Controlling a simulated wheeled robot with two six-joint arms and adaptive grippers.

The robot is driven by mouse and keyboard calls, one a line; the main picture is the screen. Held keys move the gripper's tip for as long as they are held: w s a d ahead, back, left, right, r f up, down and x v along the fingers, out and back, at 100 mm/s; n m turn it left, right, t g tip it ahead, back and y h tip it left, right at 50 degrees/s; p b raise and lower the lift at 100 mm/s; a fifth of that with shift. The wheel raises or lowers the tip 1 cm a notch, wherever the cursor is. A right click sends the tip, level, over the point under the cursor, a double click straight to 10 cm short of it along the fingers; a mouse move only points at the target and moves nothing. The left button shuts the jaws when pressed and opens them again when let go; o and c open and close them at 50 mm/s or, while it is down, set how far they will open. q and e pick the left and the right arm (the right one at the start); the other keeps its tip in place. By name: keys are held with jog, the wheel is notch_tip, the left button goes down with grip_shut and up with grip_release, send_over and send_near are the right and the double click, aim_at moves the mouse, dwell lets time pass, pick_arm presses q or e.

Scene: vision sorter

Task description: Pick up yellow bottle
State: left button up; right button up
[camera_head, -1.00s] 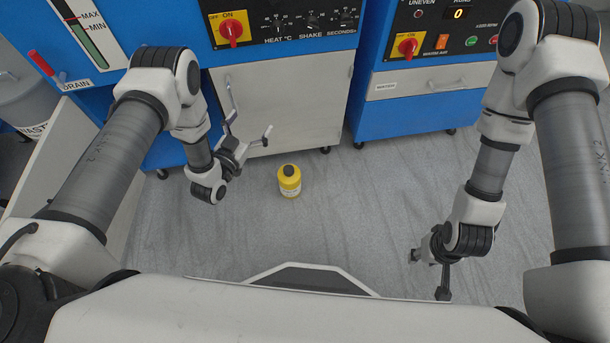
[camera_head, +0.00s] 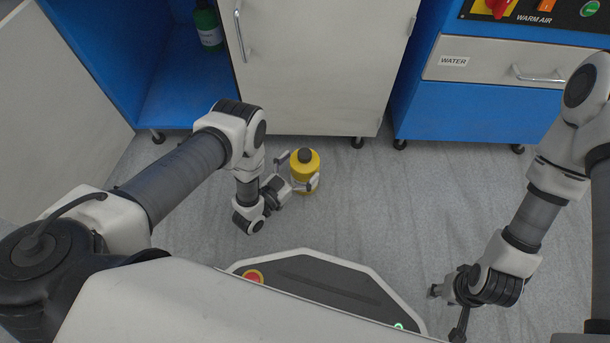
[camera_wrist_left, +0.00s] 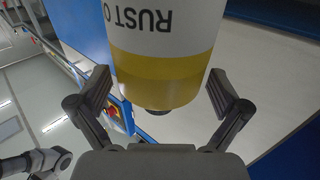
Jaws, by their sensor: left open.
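The yellow bottle (camera_head: 305,172) with a dark cap stands upright on the grey floor in front of the blue and grey cabinet. In the left wrist view the bottle (camera_wrist_left: 160,75) fills the upper middle, with a white label reading "RUST O". My left gripper (camera_head: 300,186) is at the bottle, its open fingers to either side of it. In the left wrist view the left gripper (camera_wrist_left: 163,98) shows gaps between both fingers and the bottle.
A blue cabinet with a grey door (camera_head: 320,65) stands behind the bottle. A green bottle (camera_head: 208,28) is on its open shelf at left. A second blue cabinet with a drawer labelled WATER (camera_head: 490,68) is at right. The floor (camera_head: 400,190) between is clear.

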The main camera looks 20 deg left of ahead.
pick_arm(q)
jog(key=shift+x, duration=0.85)
jog(key=c, duration=1.6)
jog(key=shift+r, duration=0.15)
